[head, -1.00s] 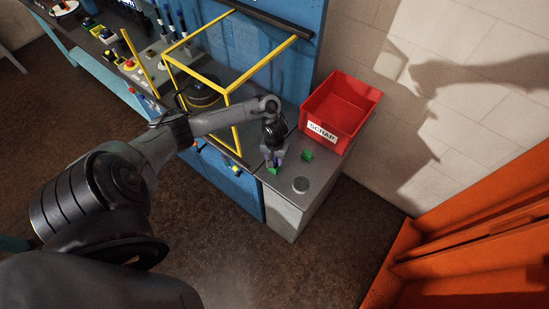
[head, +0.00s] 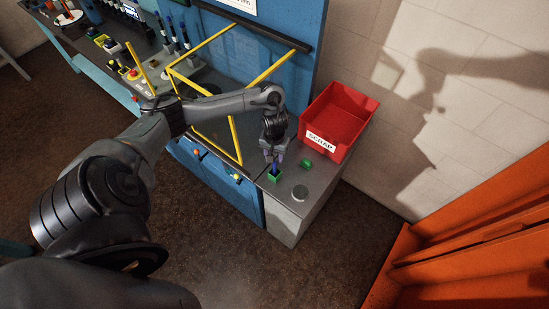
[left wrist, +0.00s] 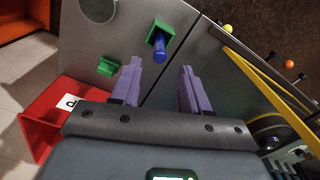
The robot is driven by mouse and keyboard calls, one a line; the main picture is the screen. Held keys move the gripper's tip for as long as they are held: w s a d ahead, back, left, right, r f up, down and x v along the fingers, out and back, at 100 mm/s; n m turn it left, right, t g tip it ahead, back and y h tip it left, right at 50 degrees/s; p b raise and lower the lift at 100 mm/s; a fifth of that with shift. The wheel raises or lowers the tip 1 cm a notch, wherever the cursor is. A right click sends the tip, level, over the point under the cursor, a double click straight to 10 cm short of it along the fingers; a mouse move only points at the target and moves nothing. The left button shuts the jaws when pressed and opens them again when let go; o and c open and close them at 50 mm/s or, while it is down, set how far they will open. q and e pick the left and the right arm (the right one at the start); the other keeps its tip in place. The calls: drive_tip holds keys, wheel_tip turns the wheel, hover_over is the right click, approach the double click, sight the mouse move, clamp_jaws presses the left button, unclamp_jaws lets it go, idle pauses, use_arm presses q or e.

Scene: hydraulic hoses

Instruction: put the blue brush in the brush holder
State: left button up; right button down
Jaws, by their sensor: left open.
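The blue brush (head: 275,168) stands in a small green holder (head: 275,178) near the front edge of the grey bench top. In the left wrist view the blue brush (left wrist: 161,46) sticks out of the square opening of the green holder (left wrist: 153,36), pointing towards the gripper. My left gripper (head: 275,154) is above it, pointing down. Its two purple fingers (left wrist: 158,74) are apart, with nothing held between them, and the brush lies just beyond the fingertips. The brush's lower end is hidden inside the holder. My right gripper is not in view.
Another green piece (head: 307,163) lies to the right, near the red SCRAP bin (head: 343,121). A round grey disc (head: 300,193) is near the bench corner. A yellow frame (head: 237,140) stands close left of the gripper.

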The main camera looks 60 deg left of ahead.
use_arm(q)
wheel_tip(320, 180, up, 2)
drive_tip(key=shift+d, duration=0.1)
drive_tip(key=d+m+t+h, duration=0.2)
drive_tip(key=d+m+t, duration=0.55)
drive_tip(key=d, duration=1.85)
drive_tip(key=s+r+m+g+y, duration=0.1)
drive_tip(key=s+r+g, duration=0.1)
drive_tip(key=s, duration=0.4)
drive_tip(key=s+a+r+m+g, duration=0.1)
drive_tip(key=s+r+m+g, duration=0.1)
drive_tip(key=s+r, duration=0.3)
drive_tip(key=shift+s+a+y+p, duration=0.2)
drive_tip(key=shift+s+y+p, duration=0.15)
drive_tip(key=shift+s, duration=0.35)
